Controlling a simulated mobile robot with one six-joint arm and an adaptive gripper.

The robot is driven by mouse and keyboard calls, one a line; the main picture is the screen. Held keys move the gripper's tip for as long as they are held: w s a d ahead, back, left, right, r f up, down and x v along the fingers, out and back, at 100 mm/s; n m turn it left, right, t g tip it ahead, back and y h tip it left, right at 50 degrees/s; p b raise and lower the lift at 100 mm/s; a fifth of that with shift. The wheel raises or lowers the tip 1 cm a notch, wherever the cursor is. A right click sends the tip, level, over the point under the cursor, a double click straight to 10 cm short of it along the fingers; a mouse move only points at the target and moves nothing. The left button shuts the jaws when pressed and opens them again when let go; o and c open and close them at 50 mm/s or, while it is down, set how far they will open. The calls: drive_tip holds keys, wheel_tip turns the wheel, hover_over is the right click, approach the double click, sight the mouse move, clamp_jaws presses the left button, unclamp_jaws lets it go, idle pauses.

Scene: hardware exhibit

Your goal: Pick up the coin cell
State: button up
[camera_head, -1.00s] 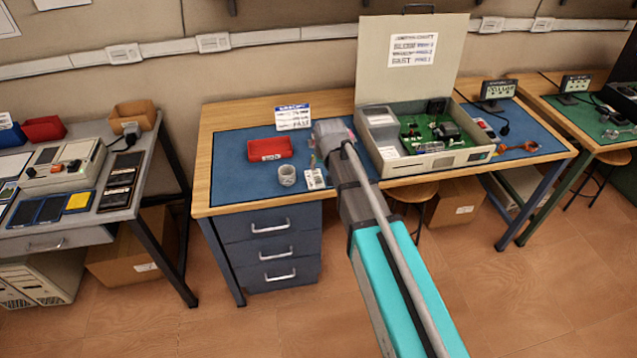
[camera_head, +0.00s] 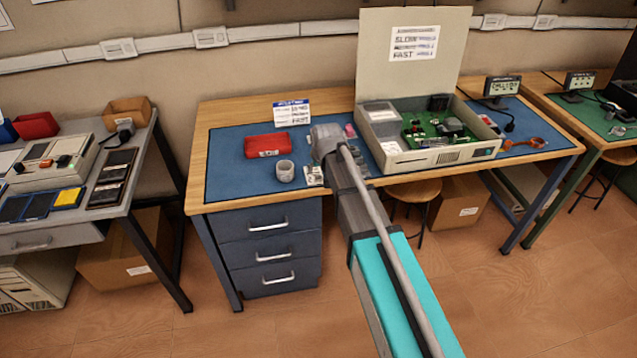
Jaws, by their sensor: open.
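My gripper (camera_head: 325,146) is at the end of my arm, over the front middle of the blue mat (camera_head: 228,180) on the wooden workbench. I see it from behind, and its fingertips are mostly hidden by its own body. I cannot make out a coin cell for certain.
A red tray (camera_head: 268,146) and a sign (camera_head: 291,113) are behind the cup. An open instrument case with a green circuit board (camera_head: 440,158) stands close on the right. The mat's left part is clear. Drawers (camera_head: 270,238) are below.

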sight(319, 176)
drive_tip(key=shift+w+f, duration=0.2)
drive_tip(key=shift+f, duration=0.3)
drive_tip(key=shift+b, duration=0.3)
drive_tip(key=shift+w+b+x, duration=0.1)
drive_tip(key=shift+b+x, duration=1.05)
drive_tip(key=shift+x, duration=0.15)
drive_tip(key=shift+w+b+x, duration=0.15)
drive_tip(key=shift+b+x, duration=0.95)
drive_tip(key=shift+x, duration=0.2)
drive_tip(key=shift+a+r, duration=0.1)
drive_tip(key=shift+r, duration=0.05)
drive_tip(key=c, duration=0.8)
